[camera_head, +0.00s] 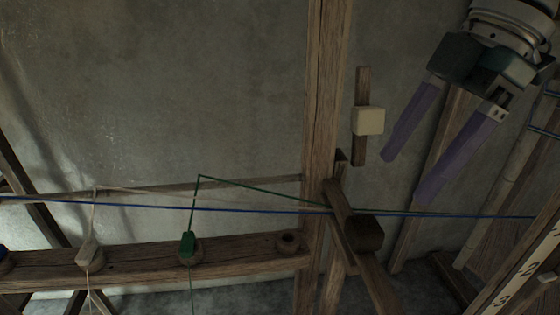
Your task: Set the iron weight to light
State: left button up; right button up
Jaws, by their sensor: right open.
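My right gripper (407,177) comes in from the upper right, its two purple fingers apart and pointing down to the left, with nothing between them. A dark brown block (364,233) sits on a slanting wooden bar, below and left of the fingertips. It may be the iron weight, but the dim light leaves its material unclear. A cream block (369,121) sits on a short upright wooden slat, left of the fingers. No marking that reads light can be made out. My left gripper is out of view.
A thick wooden post (325,90) stands left of the slat. A blue thread (250,210) and a green thread (260,189) cross the view. A beam (140,265) holds a green bobbin (188,245) and a pale bobbin (87,250). A numbered scale (528,270) is at lower right.

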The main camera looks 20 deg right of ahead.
aim_at(369, 224)
jog(key=x, duration=0.6)
jog(key=p+x, duration=0.1)
jog(key=x, duration=0.2)
jog(key=shift+s+a, duration=0.15)
jog(key=shift+s, duration=0.15)
grip_shut()
dwell(0.9)
